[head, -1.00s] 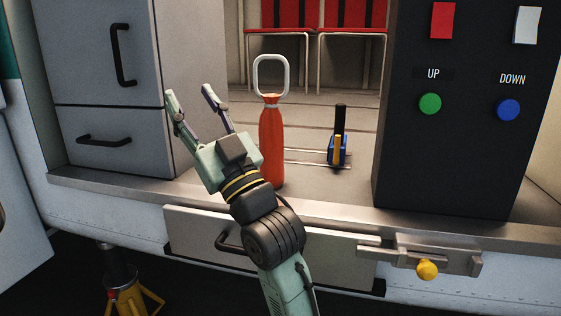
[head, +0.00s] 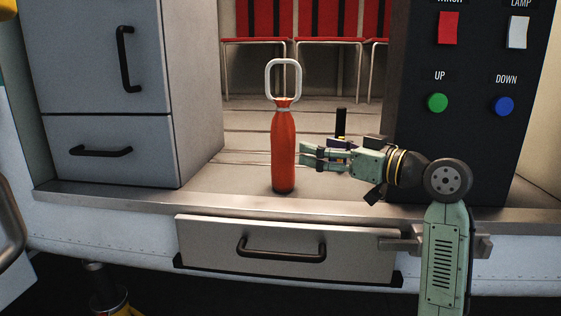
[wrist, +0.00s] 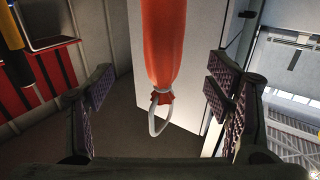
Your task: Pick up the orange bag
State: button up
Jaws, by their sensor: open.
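The orange bag (head: 284,150) is a tall, narrow orange bag with a white loop handle on top. It stands upright on the floor ledge in the middle of the head view. My gripper (head: 303,155) is open just to the right of the bag, pointing left at its middle height. In the wrist view the bag (wrist: 163,45) hangs down from the top edge of the picture, with its loop toward the bottom. It appears between the two open finger pads of my gripper (wrist: 163,95). I cannot tell whether the fingers touch it.
A grey cabinet (head: 105,90) with black handles stands on the left. A dark control panel (head: 470,130) with coloured buttons stands on the right, behind my arm. A drawer (head: 285,245) lies below the ledge. Red seats (head: 300,20) are at the back. A black-handled object (head: 341,122) is partly hidden by my gripper.

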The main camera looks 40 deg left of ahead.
aim_at(294, 143)
jog(key=a+p, duration=0.1)
jog(key=a, duration=0.4)
jog(key=shift+a+f+p, duration=0.2)
jog(key=shift+a+p, duration=0.75)
jog(key=shift+a, duration=1.75)
jog(key=shift+c, duration=0.5)
grip_shut()
jog(key=shift+d+r, duration=0.1)
jog(key=shift+r, duration=0.05)
